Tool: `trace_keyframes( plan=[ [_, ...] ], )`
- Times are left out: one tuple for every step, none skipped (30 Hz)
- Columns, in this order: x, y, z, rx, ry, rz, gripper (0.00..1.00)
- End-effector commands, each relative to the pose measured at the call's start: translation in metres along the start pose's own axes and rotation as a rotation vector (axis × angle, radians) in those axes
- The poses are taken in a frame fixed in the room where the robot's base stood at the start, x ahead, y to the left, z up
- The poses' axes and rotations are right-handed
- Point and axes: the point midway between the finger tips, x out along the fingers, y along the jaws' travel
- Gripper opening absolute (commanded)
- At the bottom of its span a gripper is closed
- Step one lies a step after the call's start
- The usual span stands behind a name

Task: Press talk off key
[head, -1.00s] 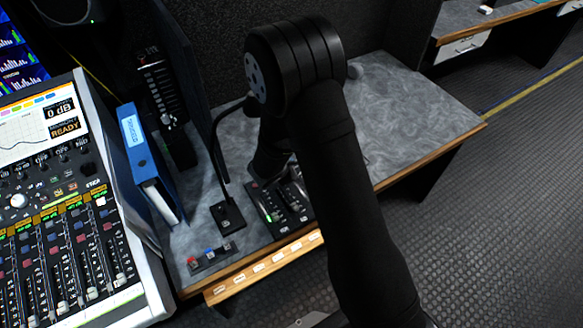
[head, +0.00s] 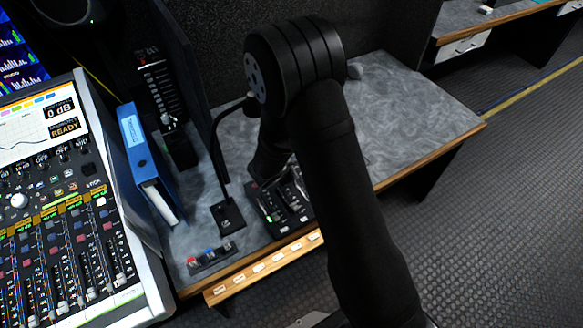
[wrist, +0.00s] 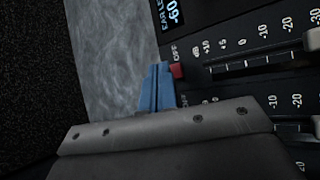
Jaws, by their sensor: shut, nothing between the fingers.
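A black panel with faders and number scales fills the right of the wrist view (wrist: 245,75). A small red key (wrist: 177,71) sits at its left edge, with the word OFF beside it. The blue fingers of my gripper (wrist: 158,85) are shut and empty. Their tips are right beside the red key, to its left in the picture. I cannot tell whether they touch it. In the head view the panel (head: 283,206) lies on the desk below my arm, with one green-lit key (head: 268,218). My arm hides part of the panel and the fingertips there.
A gooseneck microphone base (head: 227,215) stands left of the panel. A blue binder (head: 148,165) and a mixing console (head: 70,235) are farther left. A small button strip (head: 212,257) lies at the front edge. The grey desk (head: 415,125) is clear to the right.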

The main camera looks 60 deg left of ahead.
Motion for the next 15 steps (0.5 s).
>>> trace_keyframes(
  plan=[
    [0.0,0.0,0.0,0.0,0.0,0.0,0.0],
    [0.0001,-0.0001,-0.0001,0.0,0.0,0.0,0.0],
    [0.0004,-0.0003,-0.0003,0.0,0.0,0.0,0.0],
    [0.0008,-0.0006,-0.0005,0.0,0.0,0.0,0.0],
    [0.0013,-0.001,-0.0009,-0.001,0.0,0.0,0.0],
    [0.0021,-0.0017,-0.0015,-0.001,0.0,0.0,0.0],
    [0.0029,-0.0023,-0.0021,-0.001,0.0,0.0,0.0],
    [0.0037,-0.0029,-0.0027,-0.001,0.0,-0.001,0.0],
    [0.0048,-0.0038,-0.0035,0.0,0.0,-0.001,0.0],
    [0.0054,-0.0043,-0.0039,0.0,0.0,-0.001,0.0],
    [0.0059,-0.0047,-0.0043,0.0,0.0,-0.001,0.0],
    [0.0062,-0.0048,-0.0045,0.0,0.0,-0.001,0.0],
    [0.0062,-0.0048,-0.0045,0.0,0.0,-0.001,0.0],
    [0.0061,-0.0047,-0.0045,0.0,0.0,-0.001,0.0],
    [0.0061,-0.0046,-0.0044,0.0,0.0,-0.001,0.0]
  ],
)
